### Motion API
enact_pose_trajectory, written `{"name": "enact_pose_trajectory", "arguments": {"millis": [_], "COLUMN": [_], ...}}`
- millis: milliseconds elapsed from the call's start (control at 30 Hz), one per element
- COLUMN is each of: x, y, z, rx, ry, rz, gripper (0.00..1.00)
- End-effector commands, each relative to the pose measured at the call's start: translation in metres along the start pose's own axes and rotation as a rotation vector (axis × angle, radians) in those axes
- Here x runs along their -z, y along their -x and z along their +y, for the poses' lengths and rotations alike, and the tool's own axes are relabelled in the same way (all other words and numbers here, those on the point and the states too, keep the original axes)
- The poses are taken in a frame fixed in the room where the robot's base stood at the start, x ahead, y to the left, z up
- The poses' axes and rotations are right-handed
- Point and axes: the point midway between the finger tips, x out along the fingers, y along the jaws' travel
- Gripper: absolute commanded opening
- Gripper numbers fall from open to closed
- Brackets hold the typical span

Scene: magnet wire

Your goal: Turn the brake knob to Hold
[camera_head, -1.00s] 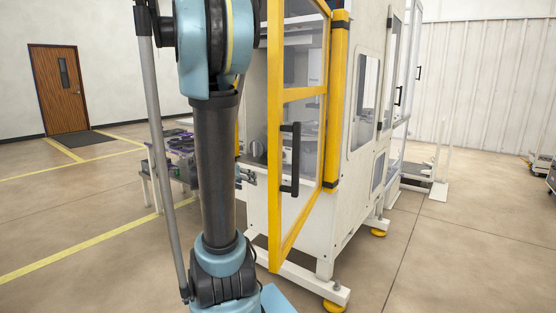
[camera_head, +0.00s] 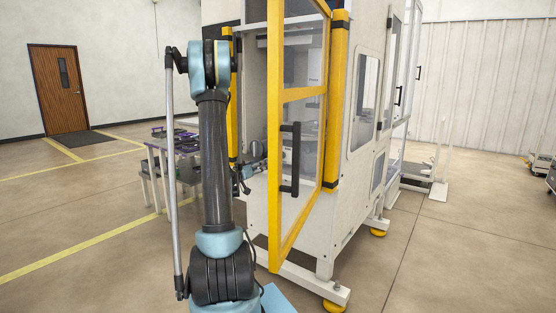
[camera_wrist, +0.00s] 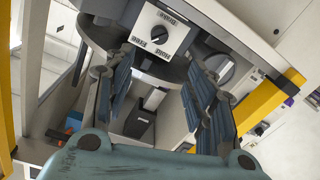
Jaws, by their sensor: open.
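The brake knob (camera_wrist: 158,39) is a small dark round knob on a white square plate with printed labels at the top of the wrist view. In the head view my arm reaches towards the opening of the white machine (camera_head: 345,215). The knob cannot be made out there.
An open yellow-framed door (camera_head: 275,180) with a black handle stands just right of my arm. Yellow posts border the opening; one shows at the right of the wrist view. A table with dark items (camera_head: 178,140) stands to the left. Floor is clear at front left.

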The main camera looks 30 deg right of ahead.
Motion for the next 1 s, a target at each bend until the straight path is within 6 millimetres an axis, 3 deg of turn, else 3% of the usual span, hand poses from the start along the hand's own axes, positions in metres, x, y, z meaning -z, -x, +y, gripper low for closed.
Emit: {"name": "enact_pose_trajectory", "arguments": {"millis": [267, 1000], "x": [-0.001, 0.000], "y": [-0.024, -0.150], "z": [0.000, 0.000], "rx": [-0.002, -0.001], "ry": [-0.001, -0.001], "rz": [0.005, 0.005], "gripper": [0.51, 0.51]}}
